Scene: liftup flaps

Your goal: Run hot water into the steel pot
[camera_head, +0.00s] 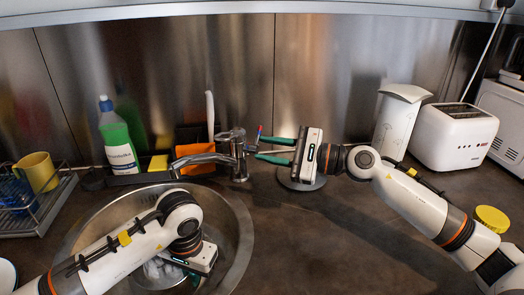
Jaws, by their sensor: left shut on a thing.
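The faucet (238,155) stands behind the round sink, its spout reaching left over the basin. Its lever carries a red and blue mark. My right gripper (259,148) is open, its two green fingers apart and their tips close beside the lever; I cannot tell if they touch it. My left gripper (188,278) is down inside the sink, mostly covered by its own wrist. It is shut on what appears to be the steel pot (158,270), of which only a shiny part shows low in the basin. No running water can be made out.
The sink's steel rim (246,232) surrounds my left arm. A green soap bottle (118,140), an orange holder (194,145) and a dish rack (35,205) with a yellow mug stand behind and left. A toaster (455,137) stands right.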

